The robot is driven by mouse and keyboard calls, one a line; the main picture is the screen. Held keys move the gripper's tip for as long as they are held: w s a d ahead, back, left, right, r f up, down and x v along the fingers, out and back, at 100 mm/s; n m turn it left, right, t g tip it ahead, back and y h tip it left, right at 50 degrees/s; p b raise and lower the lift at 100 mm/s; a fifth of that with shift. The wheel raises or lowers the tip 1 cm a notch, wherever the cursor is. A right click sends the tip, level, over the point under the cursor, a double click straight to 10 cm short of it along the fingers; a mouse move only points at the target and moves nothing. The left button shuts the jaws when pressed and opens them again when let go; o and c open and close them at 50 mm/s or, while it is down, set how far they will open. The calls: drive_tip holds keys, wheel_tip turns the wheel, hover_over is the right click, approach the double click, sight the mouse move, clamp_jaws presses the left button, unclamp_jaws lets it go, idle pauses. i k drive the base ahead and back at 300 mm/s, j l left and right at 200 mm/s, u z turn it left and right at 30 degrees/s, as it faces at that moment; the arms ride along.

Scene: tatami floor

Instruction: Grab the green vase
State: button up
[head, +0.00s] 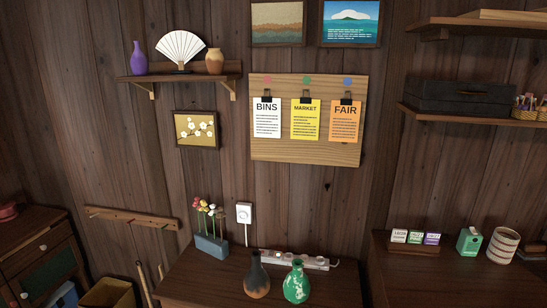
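The green vase (297,285), with pale patches on its surface, stands upright on the dark wooden table (205,288) at the bottom middle of the head view. A dark vase with a reddish-brown lower part (257,276) stands just to its left, with a small gap between them. The lower end of the green vase is close to the bottom edge of the picture. My gripper is not in view.
A white power strip (318,262) lies right behind the vases. A blue-grey flower holder (211,246) stands at the table's back left. A second table on the right carries cards, a green box (469,241) and a striped cup (502,246). The wooden wall closes the back.

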sight(296, 285)
drive_tip(key=l+u, duration=0.2)
drive_tip(key=l, duration=0.2)
drive_tip(key=k+l+u, duration=0.1)
drive_tip(key=l+u, duration=0.15)
drive_tip(key=k+l+u, duration=0.2)
drive_tip(key=l, duration=0.3)
drive_tip(key=l+u, duration=0.5)
drive_tip(key=l, duration=0.4)
drive_tip(key=j, duration=0.45)
drive_tip(key=i+j, duration=0.2)
drive_tip(key=j, duration=0.15)
drive_tip(key=i+j+z, duration=0.15)
drive_tip(key=i+j, duration=0.25)
drive_tip(key=j, duration=0.25)
drive_tip(key=i+j+z, duration=0.15)
drive_tip(key=j, duration=0.2)
drive_tip(key=i+j, duration=0.15)
drive_tip(key=j, duration=0.2)
drive_tip(key=i+j+z, duration=0.15)
drive_tip(key=j, duration=0.25)
drive_tip(key=i+j, duration=0.1)
drive_tip(key=i, duration=0.1)
